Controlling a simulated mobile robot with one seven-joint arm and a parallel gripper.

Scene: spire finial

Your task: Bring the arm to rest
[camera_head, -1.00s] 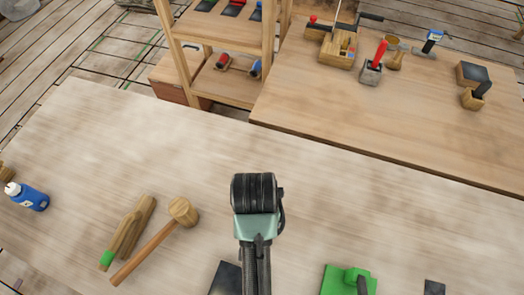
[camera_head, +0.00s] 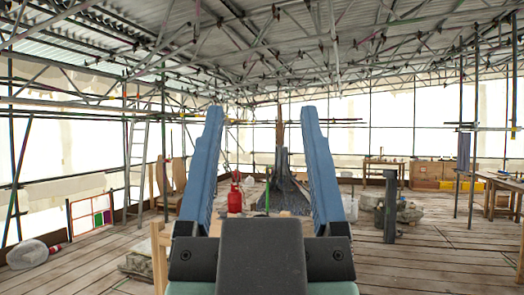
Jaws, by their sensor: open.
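My gripper (camera_head: 262,114) is in the middle of the head view, close to the camera. Its two blue fingers stand wide apart on either side. Its dark body is at the bottom centre. It is open and nothing is between the fingers; only the distant room shows there. No held object is in view. Most of my arm behind the gripper is hidden or out of frame.
Beyond the gripper, a dark spire-like structure (camera_head: 283,168) stands far back, with a red container (camera_head: 235,198) left of it. Wooden benches (camera_head: 384,165) are at the right. A ladder (camera_head: 136,172) stands left. Plank floor (camera_head: 420,260) is open at right.

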